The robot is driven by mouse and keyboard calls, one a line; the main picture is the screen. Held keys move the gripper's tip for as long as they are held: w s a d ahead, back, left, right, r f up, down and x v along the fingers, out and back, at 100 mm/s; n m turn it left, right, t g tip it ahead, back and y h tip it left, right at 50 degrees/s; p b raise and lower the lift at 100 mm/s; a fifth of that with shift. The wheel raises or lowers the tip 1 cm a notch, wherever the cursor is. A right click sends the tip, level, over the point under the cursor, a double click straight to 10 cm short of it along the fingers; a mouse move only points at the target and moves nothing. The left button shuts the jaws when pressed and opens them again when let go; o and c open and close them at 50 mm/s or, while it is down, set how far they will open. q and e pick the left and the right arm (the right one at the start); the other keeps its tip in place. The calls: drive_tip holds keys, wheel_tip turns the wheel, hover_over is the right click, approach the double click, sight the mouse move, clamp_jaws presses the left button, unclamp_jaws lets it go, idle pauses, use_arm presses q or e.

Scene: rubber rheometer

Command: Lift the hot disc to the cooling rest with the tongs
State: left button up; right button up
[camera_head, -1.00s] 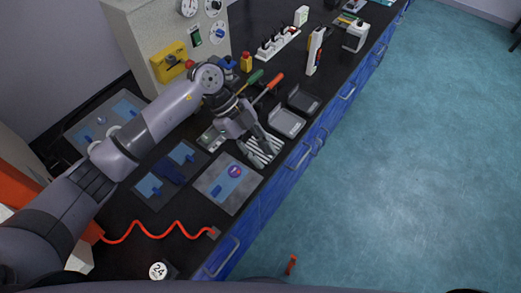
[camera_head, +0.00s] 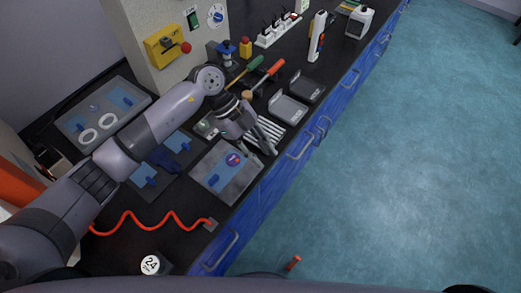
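A small round disc (camera_head: 233,159), dark with a red and blue face, lies on a grey plate (camera_head: 245,178) near the bench's front edge, beside a blue bar. A white slatted rack (camera_head: 273,128), which looks like the cooling rest, lies just above it in the picture. My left gripper (camera_head: 262,144) points down over the rack's left part, close to the disc's upper right, and hides part of the rack. Its finger gap is unclear, and I see nothing held. I cannot make out the tongs for certain. My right gripper is not in view.
Tools with a green handle (camera_head: 254,63) and a red handle (camera_head: 275,68) lie behind the gripper. Two grey trays (camera_head: 287,110) sit to the right. A beige machine (camera_head: 150,27) stands at the back left. A red coiled cable (camera_head: 150,222) crosses the front.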

use_arm(q)
drive_tip(key=shift+c, duration=0.2)
clamp_jaws()
idle(0.4)
wheel_tip(320, 180, up, 12)
drive_tip(key=p, duration=1)
drive_tip(key=shift+p, duration=0.4)
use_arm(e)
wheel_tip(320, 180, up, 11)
use_arm(q)
drive_tip(key=c, duration=0.6)
unclamp_jaws()
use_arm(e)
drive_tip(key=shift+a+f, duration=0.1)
use_arm(q)
drive_tip(key=o, duration=0.6)
drive_tip(key=shift+o, duration=0.2)
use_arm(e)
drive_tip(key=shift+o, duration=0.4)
